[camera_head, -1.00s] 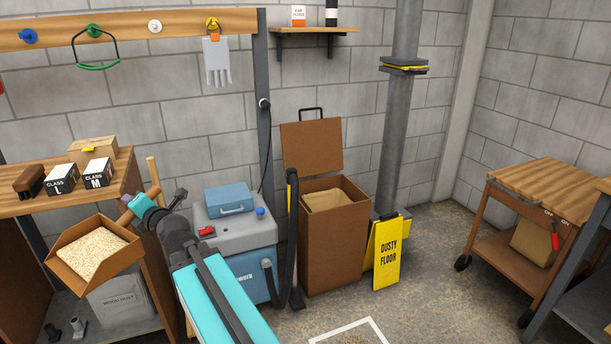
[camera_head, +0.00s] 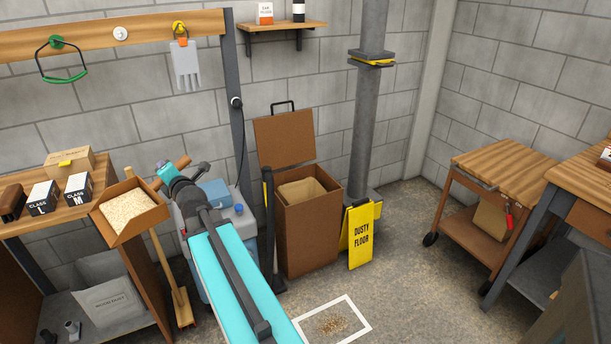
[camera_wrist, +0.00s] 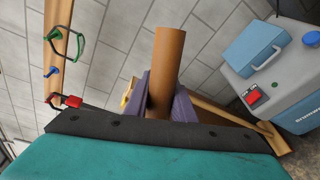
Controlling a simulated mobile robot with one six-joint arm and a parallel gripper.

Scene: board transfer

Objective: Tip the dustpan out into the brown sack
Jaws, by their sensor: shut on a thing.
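My gripper (camera_wrist: 171,100) is shut on the handle (camera_wrist: 168,65) of the brown dustpan (camera_head: 101,216). The dustpan's pan is full of pale sawdust (camera_head: 130,212) and is held up at the left, in front of the shelf unit, in the head view. In the wrist view only the round handle shows; the pan is hidden. The brown sack (camera_head: 301,189) shows as a folded tan rim inside an open brown bin (camera_head: 308,235), to the right of my arm. The dustpan is well left of the bin, apart from it. The bin's lid (camera_head: 284,138) stands open at the back.
A grey and blue vacuum (camera_wrist: 285,62) stands between the dustpan and the bin, with a dark upright hose or tube beside the bin. A yellow floor sign (camera_head: 360,236) stands right of the bin. A broom (camera_head: 181,305) leans at the shelf.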

